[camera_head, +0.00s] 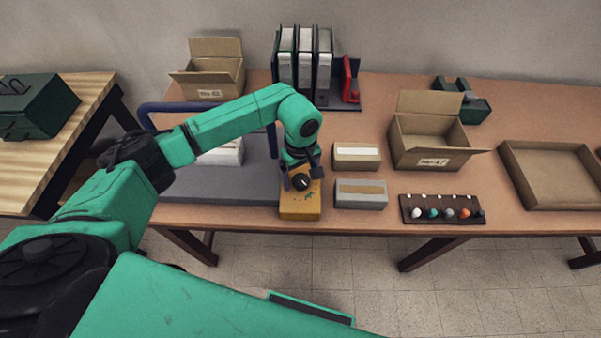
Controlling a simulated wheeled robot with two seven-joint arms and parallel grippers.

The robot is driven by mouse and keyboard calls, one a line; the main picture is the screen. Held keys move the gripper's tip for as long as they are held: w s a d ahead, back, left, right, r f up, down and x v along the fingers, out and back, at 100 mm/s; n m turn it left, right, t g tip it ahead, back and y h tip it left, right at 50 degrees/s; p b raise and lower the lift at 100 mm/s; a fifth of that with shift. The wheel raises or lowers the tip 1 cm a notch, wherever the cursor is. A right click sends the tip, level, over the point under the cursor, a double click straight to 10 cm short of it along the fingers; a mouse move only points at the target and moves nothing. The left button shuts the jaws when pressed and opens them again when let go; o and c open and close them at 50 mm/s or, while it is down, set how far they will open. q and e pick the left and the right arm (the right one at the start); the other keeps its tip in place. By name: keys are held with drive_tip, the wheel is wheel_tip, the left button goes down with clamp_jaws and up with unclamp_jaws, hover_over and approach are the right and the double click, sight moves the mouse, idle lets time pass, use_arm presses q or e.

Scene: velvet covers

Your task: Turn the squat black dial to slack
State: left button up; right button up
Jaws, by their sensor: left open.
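The squat black dial (301,181) sits on top of a yellow box (300,206) near the table's front edge. A light mark shows on the dial; any lettering around it is too small to read. My left gripper (302,180) reaches down over the box from behind, its fingers open on either side of the dial. I cannot tell whether the fingers touch it. My right gripper is not in view.
Two small boxes, one tan (356,162) and one grey (361,204), stand close to the right of the yellow box. A dark rack with several coloured knobs (441,220) lies farther right. Open cartons (424,162), a shallow tray (520,180) and binders (304,60) stand around.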

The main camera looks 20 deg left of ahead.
use_arm(q)
drive_tip(key=shift+w, duration=0.1)
drive_tip(key=c, duration=1.4)
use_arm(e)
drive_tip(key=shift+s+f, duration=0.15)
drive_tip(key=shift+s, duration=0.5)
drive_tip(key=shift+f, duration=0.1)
